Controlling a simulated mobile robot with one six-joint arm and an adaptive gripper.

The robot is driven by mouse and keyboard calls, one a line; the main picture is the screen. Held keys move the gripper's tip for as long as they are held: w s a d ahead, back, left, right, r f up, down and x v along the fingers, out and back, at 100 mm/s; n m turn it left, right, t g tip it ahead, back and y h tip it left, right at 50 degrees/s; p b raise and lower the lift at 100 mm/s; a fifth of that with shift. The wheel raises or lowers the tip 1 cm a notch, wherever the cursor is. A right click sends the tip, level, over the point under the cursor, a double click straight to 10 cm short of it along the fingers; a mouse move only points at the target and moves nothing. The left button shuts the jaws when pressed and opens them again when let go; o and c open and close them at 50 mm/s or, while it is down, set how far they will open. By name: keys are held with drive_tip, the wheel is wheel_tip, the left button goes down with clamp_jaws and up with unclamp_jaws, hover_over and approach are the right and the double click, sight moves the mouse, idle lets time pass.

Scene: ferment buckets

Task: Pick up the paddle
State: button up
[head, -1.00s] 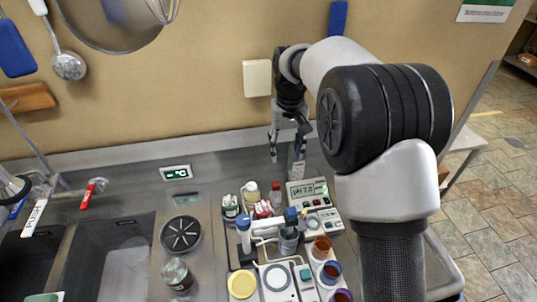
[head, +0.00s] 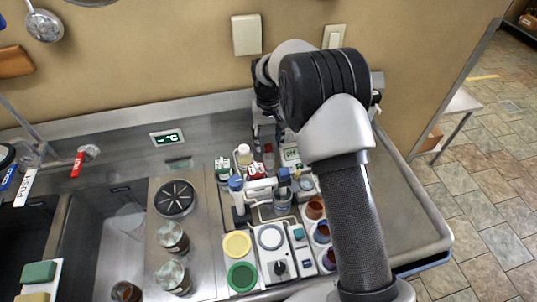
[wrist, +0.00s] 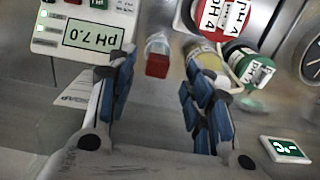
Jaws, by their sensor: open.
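My gripper (wrist: 160,78) is open, with blue pads on both fingers. In the wrist view a red-capped clear vial (wrist: 157,62) lies beyond the gap between the fingertips; nothing is clearly held. In the head view my gripper (head: 269,135) is low behind the cluster of bench items, partly hidden by my arm. I cannot identify a paddle with certainty. A brown wooden flat tool (head: 14,62) hangs on the wall at the far left, cut by the picture edge, well away from my gripper.
A pH meter (wrist: 90,32) reading 7.0 and green and red labelled bottles (wrist: 250,68) stand close around my gripper. A tray holds colored cups and a stirrer plate (head: 271,237). Jars (head: 173,237) stand left of it, beside a sink (head: 112,235). Bare steel counter lies right of my arm.

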sight(269, 146)
drive_tip(key=f, duration=0.3)
drive_tip(key=f+b, duration=0.1)
drive_tip(key=f, duration=0.1)
drive_tip(key=shift+w+d+f, duration=0.1)
drive_tip(key=shift+w+f, duration=0.1)
drive_tip(key=shift+w, duration=0.05)
drive_tip(key=shift+c, duration=0.4)
drive_tip(key=c, duration=1)
drive_tip(key=shift+r, duration=0.15)
